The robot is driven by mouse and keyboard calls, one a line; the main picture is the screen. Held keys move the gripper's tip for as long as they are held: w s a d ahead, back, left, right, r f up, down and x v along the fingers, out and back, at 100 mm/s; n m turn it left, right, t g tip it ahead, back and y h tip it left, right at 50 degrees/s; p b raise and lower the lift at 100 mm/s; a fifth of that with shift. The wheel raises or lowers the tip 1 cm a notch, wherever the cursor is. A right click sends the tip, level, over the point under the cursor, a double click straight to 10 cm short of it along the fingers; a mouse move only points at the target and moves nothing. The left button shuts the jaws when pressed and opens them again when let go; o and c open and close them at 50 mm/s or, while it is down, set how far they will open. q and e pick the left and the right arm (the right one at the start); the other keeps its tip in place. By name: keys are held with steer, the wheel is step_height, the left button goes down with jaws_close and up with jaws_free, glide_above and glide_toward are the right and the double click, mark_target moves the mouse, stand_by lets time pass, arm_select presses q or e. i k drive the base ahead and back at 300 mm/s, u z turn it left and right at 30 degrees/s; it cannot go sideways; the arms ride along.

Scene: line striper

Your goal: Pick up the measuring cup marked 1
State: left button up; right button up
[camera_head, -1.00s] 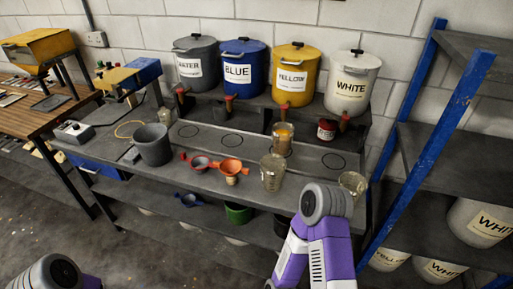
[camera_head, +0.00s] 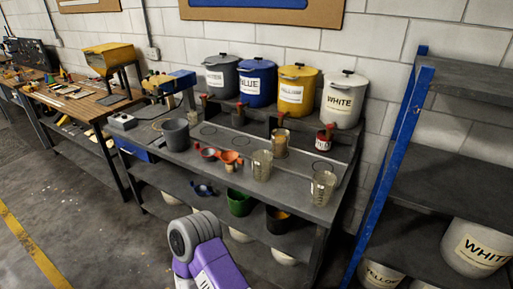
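Several clear measuring cups stand upright on the grey workbench (camera_head: 160,168). One measuring cup (camera_head: 262,166) is near the middle of the bench. Another measuring cup (camera_head: 323,188) is near its right front corner. A further clear vessel (camera_head: 280,143) with amber content on top stands behind them under the yellow pot's tap. The marks on the cups are too small to read, so I cannot tell which is marked 1. A purple and grey link of my arm shows at the bottom centre, in front of the bench. Neither gripper shows.
Grey, blue, yellow and white pots (camera_head: 345,99) with taps stand on the raised back shelf. A grey bucket (camera_head: 176,135), orange funnel (camera_head: 231,158) and red-labelled can (camera_head: 324,139) are on the bench. A blue-framed rack (camera_head: 385,165) stands right. Floor at left is clear.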

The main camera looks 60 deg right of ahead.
mark_target(280, 143)
steer(key=z, duration=0.05)
steer(key=i, duration=1.4)
steer(key=z, duration=1.3)
steer(key=i, duration=0.85)
steer(key=z, duration=0.95)
